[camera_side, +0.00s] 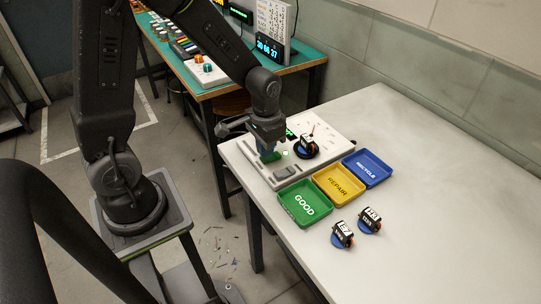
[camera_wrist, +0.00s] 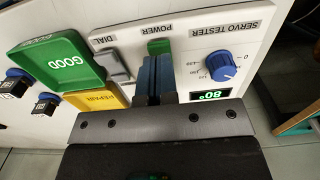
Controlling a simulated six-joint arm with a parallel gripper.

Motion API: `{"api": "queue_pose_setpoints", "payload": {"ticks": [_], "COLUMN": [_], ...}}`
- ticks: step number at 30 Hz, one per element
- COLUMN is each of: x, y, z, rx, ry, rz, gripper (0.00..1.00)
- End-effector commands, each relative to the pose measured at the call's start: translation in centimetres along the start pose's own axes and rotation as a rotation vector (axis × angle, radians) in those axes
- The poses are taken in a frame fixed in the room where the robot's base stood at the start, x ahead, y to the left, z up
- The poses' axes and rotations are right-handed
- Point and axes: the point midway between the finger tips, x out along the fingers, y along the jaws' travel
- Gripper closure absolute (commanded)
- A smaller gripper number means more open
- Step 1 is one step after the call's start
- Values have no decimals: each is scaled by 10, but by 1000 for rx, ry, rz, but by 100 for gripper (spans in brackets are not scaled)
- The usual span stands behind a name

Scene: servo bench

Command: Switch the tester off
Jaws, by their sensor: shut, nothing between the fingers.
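The servo tester (camera_side: 262,171) is a pale panel on the white table; it fills the upper wrist view (camera_wrist: 193,36). Its green power switch (camera_wrist: 159,46) sits beside the word POWER. My gripper (camera_wrist: 155,62) is shut and empty, its blue fingertips right at the switch; whether they touch it I cannot tell. In the side view my gripper (camera_side: 269,157) is low over the tester. The tester's display (camera_wrist: 210,95) is lit green and reads 80°. A blue knob (camera_wrist: 222,66) is right of my fingers. A grey control (camera_wrist: 117,66) is left of them.
Two servos (camera_side: 343,235) (camera_side: 369,220) stand in front. The table's right side is clear.

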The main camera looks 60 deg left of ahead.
Motion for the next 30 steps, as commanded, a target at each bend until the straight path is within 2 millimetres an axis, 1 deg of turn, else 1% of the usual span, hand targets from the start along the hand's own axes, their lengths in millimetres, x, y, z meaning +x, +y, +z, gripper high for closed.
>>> {"api": "queue_pose_setpoints", "payload": {"ticks": [30], "x": [15], "y": [0], "z": [0], "rx": [0], "ry": [-1], "rz": [0], "gripper": [100]}}
